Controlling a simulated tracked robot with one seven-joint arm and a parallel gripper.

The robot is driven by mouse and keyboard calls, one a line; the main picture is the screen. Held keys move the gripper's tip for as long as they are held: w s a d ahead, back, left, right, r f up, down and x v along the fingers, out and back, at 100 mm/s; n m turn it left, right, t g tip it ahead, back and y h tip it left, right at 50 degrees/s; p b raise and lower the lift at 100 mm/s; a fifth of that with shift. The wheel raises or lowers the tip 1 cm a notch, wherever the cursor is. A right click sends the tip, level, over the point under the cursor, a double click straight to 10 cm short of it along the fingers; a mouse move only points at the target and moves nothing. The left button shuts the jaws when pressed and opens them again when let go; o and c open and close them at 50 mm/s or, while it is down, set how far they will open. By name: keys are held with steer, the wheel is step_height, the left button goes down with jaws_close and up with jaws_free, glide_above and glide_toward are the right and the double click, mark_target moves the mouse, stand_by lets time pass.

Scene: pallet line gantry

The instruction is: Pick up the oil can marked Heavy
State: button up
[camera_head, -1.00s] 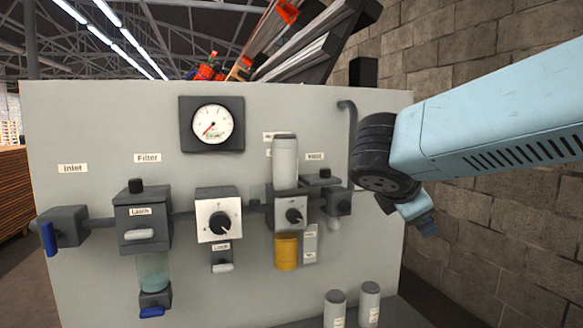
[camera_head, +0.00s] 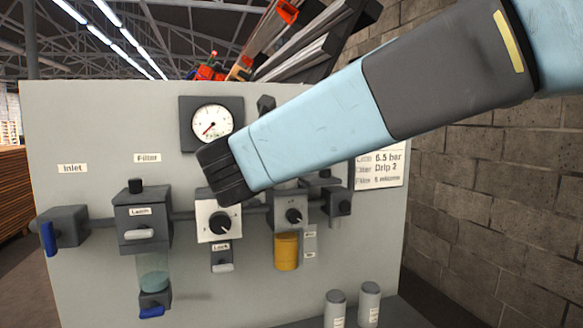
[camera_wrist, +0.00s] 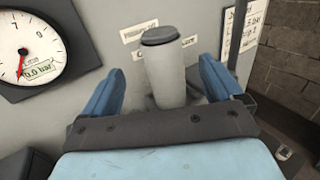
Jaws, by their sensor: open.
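Two small grey cans with dark lids, the left one (camera_head: 335,310) and the right one (camera_head: 369,305), stand on the ledge in the head view. Their labels are too small to read, so I cannot tell which is marked Heavy. My gripper (camera_wrist: 162,66) is open in the wrist view, with its blue fingers apart. A grey canister with a dark cap (camera_wrist: 166,72) shows between and beyond the fingers, with gaps on both sides. It stands upright in front of the panel. My arm hides the gripper and most of this canister in the head view.
The grey panel (camera_head: 100,110) carries a pressure gauge (camera_head: 211,122), a filter unit (camera_head: 143,222), a white-faced knob unit (camera_head: 219,221), a yellow bowl (camera_head: 286,252) and a blue inlet handle (camera_head: 48,238). A brick wall (camera_head: 490,200) is at the right.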

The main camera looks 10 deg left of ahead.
steer(key=w, duration=1)
steer(key=c, duration=1.4)
